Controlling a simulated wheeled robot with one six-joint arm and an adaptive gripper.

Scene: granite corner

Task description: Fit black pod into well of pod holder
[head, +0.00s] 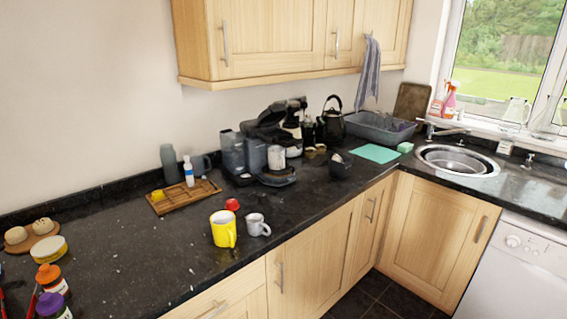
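My gripper is not in the head view. A dark coffee machine (258,152) stands on the counter against the wall, with its upper part raised and a pale cup-shaped thing (276,157) at its front. I cannot make out the pod holder or its well for certain. A few small pod-like pieces (310,153) sit right of the machine and look brownish. A dark bowl-like container (338,164) in front of them has something pale in it. I cannot tell which thing, if any, is the black pod.
A yellow mug (223,229), a grey jug (257,225) and a red round thing (232,204) stand near the front edge. Capped bottles (52,280) stand front left. The black counter (140,250) is clear at centre left.

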